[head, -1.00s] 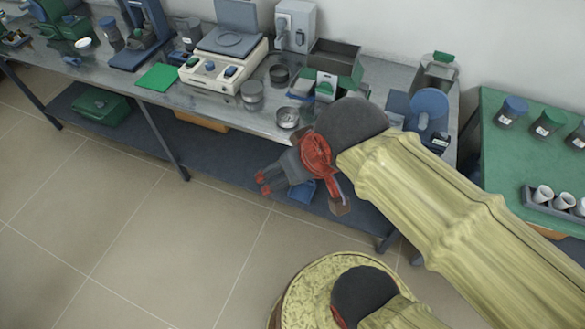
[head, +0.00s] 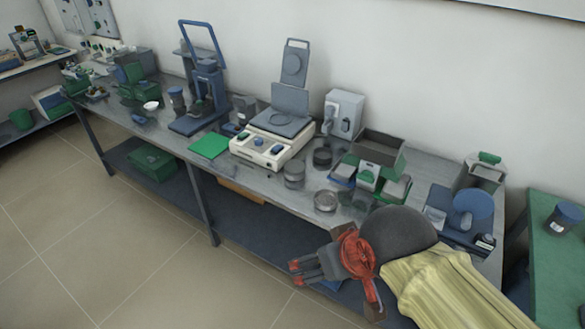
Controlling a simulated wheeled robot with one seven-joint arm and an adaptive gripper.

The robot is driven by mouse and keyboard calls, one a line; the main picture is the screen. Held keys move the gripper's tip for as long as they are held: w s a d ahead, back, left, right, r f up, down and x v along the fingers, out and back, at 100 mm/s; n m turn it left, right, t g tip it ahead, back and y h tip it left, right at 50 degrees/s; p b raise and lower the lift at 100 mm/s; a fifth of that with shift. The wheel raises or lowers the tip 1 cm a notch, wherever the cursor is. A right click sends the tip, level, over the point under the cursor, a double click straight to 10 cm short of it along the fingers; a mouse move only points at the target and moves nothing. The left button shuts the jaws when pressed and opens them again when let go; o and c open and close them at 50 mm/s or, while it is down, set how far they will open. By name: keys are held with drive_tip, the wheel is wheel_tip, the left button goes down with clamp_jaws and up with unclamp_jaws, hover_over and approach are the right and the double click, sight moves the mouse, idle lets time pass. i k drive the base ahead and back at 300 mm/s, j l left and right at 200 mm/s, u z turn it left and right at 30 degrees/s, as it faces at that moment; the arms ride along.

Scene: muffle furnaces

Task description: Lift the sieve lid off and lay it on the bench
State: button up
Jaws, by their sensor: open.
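A short metal cylinder (head: 294,175) with a flat top stands near the front edge of the bench (head: 262,187); it looks like a lidded sieve, but it is too small to be sure. A shallow round metal dish (head: 325,201) stands to its right, and a dark round pan (head: 322,157) stands behind; I cannot tell whether either is a sieve part. My gripper (head: 294,273), grey with red fingertips, is open and empty. It appears in front of the bench's front edge, below these items in the picture and apart from them.
A white balance-like device (head: 262,150) and a green mat (head: 209,145) stand left of the cylinder. Green and grey boxes (head: 375,165) crowd the right. Bare bench shows around the mat and along the front edge. A green-topped table (head: 556,262) is at far right.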

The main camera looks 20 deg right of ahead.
sight(294, 167)
drive_tip(key=i+u, duration=0.15)
drive_tip(key=i, duration=0.25)
drive_tip(key=i+l+u, duration=0.2)
drive_tip(key=i, duration=0.25)
drive_tip(key=i+l+u, duration=0.15)
drive_tip(key=i, duration=0.25)
